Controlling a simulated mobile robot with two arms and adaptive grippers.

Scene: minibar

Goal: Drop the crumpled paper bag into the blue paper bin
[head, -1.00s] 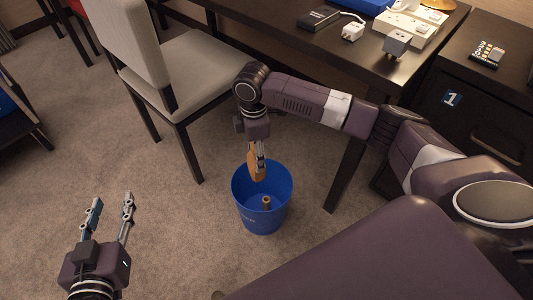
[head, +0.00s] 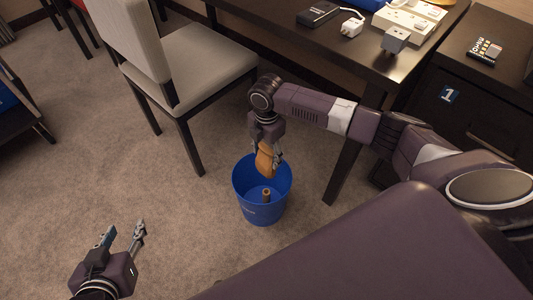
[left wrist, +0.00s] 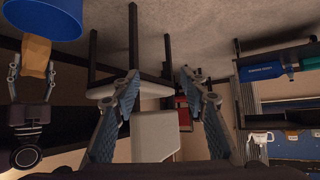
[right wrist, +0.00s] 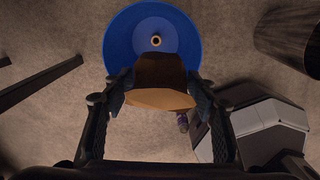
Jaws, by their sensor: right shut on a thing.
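The crumpled paper bag (head: 265,160) is brown-orange and hangs from my right gripper (head: 269,152), which is shut on it. It hangs just over the mouth of the blue paper bin (head: 262,209) on the carpet. In the right wrist view the bag (right wrist: 160,82) sits between both fingers, with the blue bin (right wrist: 125,45) behind and below it. The left wrist view shows the bag (left wrist: 37,55) and part of the bin (left wrist: 45,15). My left gripper (head: 126,232) is open and empty, low at the left, apart from the bin.
A small brown roll (head: 266,194) is inside the bin. A chair (head: 195,65) with a pale seat stands behind it. A dark desk (head: 385,65) with chargers and its leg (head: 346,172) are at the right. Carpet left of the bin is clear.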

